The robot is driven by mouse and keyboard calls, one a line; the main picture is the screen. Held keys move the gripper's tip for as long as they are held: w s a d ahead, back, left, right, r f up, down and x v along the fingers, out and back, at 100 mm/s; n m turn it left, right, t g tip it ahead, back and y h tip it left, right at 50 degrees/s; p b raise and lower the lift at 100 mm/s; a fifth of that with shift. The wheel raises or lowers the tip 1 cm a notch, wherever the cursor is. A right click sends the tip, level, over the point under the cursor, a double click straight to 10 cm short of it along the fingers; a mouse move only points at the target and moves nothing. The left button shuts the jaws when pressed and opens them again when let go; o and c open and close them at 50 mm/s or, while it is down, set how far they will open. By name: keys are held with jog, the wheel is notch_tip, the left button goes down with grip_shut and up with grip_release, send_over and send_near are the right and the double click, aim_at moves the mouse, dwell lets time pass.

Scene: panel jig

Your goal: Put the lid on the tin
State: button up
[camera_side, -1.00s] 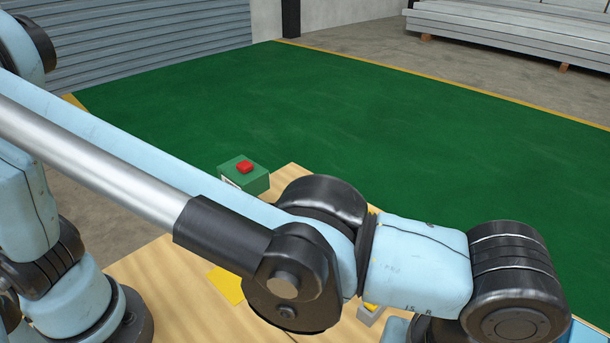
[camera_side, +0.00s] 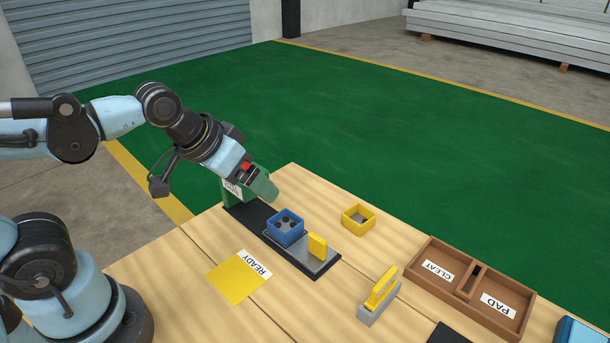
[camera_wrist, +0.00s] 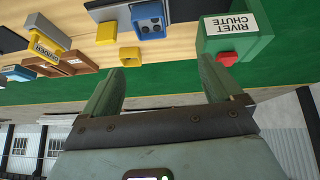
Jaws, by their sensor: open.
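I see nothing that is plainly a tin or a lid. A blue open-topped square box (camera_side: 285,227) with dark round spots inside stands on a grey plate (camera_side: 314,264); the box also shows in the wrist view (camera_wrist: 148,20). A yellow upright block (camera_side: 317,247) stands on the plate beside it. A yellow hollow square piece (camera_side: 358,218) lies apart on the table, and shows in the wrist view (camera_wrist: 130,56). My gripper (camera_side: 264,188) is high by the green chute box, its green fingers (camera_wrist: 160,88) wide apart with nothing between them.
The green "RIVET CHUTE" box (camera_wrist: 237,34) has a red button. A yellow "READY" mat (camera_side: 236,281), a grey block with a yellow handle (camera_side: 379,299) and a brown "CLEAT"/"PAD" tray (camera_side: 428,284) lie on the wooden table (camera_side: 330,315). Bare wood lies between them.

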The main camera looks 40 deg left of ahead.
jog(key=shift+o, duration=0.5)
jog(key=shift+s+a+f+t, duration=0.15)
jog(key=shift+s+a+f, duration=0.05)
jog(key=shift+a, duration=0.4)
jog(key=shift+s+a+f+t, duration=0.15)
jog(key=shift+s+a+f, duration=0.05)
jog(key=shift+a, duration=0.4)
